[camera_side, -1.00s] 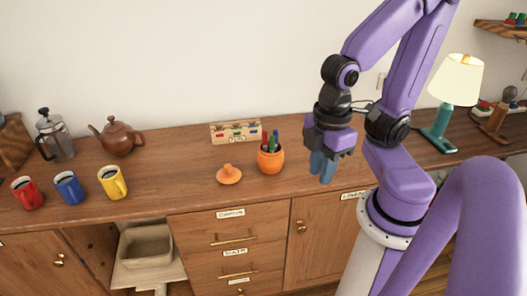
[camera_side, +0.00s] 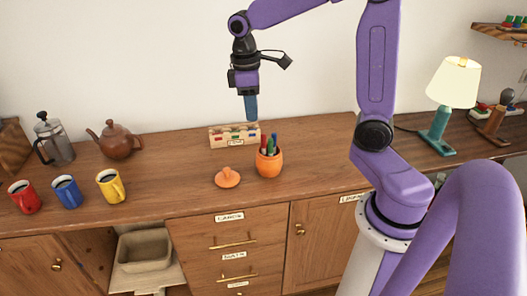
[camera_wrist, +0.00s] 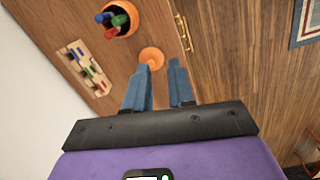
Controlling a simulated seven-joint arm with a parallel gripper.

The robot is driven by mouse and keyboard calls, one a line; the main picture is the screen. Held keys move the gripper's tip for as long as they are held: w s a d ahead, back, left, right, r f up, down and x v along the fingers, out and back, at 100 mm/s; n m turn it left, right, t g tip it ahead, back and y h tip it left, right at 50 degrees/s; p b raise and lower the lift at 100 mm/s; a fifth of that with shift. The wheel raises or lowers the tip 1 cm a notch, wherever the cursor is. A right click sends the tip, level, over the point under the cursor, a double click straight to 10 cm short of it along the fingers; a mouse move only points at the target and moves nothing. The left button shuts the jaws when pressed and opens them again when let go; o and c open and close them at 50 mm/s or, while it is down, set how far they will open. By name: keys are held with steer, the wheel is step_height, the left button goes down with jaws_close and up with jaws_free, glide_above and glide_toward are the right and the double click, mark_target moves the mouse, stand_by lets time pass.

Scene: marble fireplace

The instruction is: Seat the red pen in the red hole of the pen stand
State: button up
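The red pen (camera_side: 270,147) stands in an orange cup (camera_side: 269,165) with a green pen and a blue pen. In the wrist view the red pen (camera_wrist: 111,33) is on the side of the cup nearer my gripper. The pen stand (camera_side: 215,140), a pale wooden block with red, green and blue marks, sits behind the cup near the wall; it also shows in the wrist view (camera_wrist: 70,57). Its holes are too small to make out. My gripper (camera_side: 251,119) is above the right part of the stand, behind and above the cup. Its blue fingers (camera_wrist: 159,66) are apart and empty.
An orange lid (camera_side: 227,177) lies left of the cup. Red, blue and yellow mugs (camera_side: 110,186), a teapot (camera_side: 119,139) and a coffee press (camera_side: 55,143) stand at the left. A lamp (camera_side: 440,120) stands at the right. The counter right of the cup is clear.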

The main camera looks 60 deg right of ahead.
steer(key=m, duration=0.2)
glide_above(263, 134)
steer(key=w+a, duration=0.1)
steer(key=shift+g, duration=0.3)
steer(key=f, duration=0.5)
steer(key=s+f, duration=0.1)
steer(key=f, duration=1)
steer(key=shift+s+d+f, duration=0.15)
steer(key=shift+d+f, duration=0.25)
jaws_close()
